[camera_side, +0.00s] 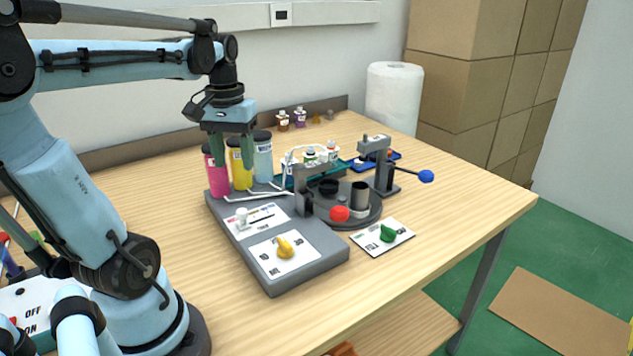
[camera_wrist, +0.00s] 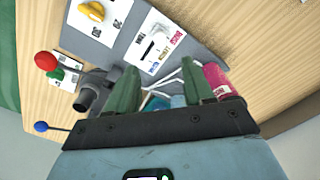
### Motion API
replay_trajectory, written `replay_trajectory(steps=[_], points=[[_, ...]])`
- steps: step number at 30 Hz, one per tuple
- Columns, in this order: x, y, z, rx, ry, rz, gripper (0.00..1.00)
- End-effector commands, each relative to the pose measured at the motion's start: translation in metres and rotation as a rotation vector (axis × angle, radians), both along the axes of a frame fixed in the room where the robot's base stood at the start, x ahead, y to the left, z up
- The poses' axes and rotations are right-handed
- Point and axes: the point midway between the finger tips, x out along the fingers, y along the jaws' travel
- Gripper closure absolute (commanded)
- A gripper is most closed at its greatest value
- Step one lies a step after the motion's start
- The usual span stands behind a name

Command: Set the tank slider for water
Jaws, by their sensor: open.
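The tank slider has a white knob (camera_side: 242,216) on a white label plate (camera_side: 262,215) with coloured markings, on the grey console. The plate also shows in the wrist view (camera_wrist: 165,44), with a dark slot and coloured labels; which label the knob stands at is too small to tell. My gripper (camera_side: 232,164) is open and empty, pointing down above the console by the tanks, apart from the knob. Its two green fingers also show in the wrist view (camera_wrist: 160,78). Behind it stand a pink tank (camera_side: 217,176), a yellow tank (camera_side: 241,168) and a light blue tank (camera_side: 264,158).
White tubes run from the tanks. A yellow dial (camera_side: 285,247) is at the console's front. A dark turntable (camera_side: 350,215), red ball (camera_side: 340,213), green knob (camera_side: 388,233) and blue-ended lever (camera_side: 426,176) lie to the right. The table's front right is clear.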

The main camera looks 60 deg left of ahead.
Motion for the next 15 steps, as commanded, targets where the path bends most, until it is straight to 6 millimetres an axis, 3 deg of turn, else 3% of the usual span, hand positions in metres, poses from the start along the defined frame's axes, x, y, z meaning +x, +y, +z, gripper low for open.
replay_trajectory(steps=[15], points=[[0.001,0.000,-0.063,0.003,-0.001,-0.002,0.48]])
